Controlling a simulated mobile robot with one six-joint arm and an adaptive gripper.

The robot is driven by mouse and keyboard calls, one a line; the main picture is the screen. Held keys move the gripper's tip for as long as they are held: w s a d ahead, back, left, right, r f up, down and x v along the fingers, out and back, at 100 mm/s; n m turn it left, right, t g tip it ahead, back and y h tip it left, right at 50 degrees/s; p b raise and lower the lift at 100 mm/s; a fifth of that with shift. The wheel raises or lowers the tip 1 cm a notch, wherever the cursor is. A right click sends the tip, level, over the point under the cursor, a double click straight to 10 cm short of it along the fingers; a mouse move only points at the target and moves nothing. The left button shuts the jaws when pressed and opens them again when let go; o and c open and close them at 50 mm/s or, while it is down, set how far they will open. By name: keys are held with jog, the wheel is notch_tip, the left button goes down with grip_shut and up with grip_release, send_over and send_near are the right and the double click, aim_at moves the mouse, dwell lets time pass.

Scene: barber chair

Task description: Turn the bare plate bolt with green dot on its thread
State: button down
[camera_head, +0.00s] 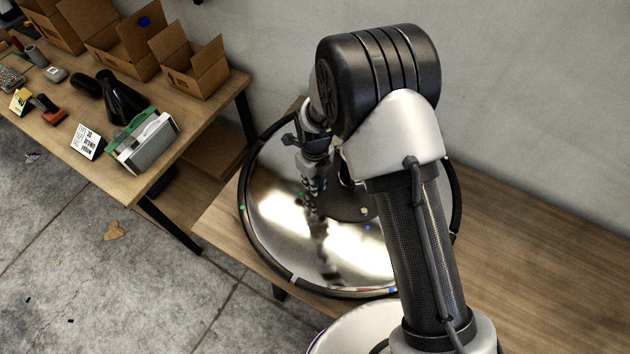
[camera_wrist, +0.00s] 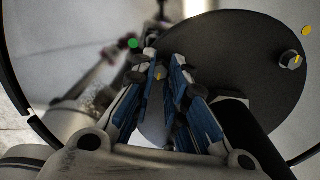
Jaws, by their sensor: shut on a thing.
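A round dark plate (camera_head: 345,203) lies on the chrome dome of the chair base (camera_head: 290,235). In the wrist view the dark plate (camera_wrist: 235,45) fills the upper right. A green dot (camera_wrist: 133,44) shows on the chrome just beside the plate's edge; it also shows in the head view (camera_head: 301,195). My gripper (camera_head: 313,203) points down at the plate's edge next to this dot. In the wrist view my gripper's blue-padded fingers (camera_wrist: 165,58) close together on the bolt by the green dot. The bolt is mostly hidden by the fingers.
A blue dot (camera_head: 367,228) lies on the dome. A side table (camera_head: 205,108) with open boxes (camera_head: 193,68) stands left. The wooden table (camera_head: 540,250) is clear at right.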

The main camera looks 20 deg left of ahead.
jog(key=shift+m, duration=1.2)
jog(key=c, duration=1.5)
grip_release()
jog(key=shift+c, duration=0.2)
notch_tip(320, 180, up, 12)
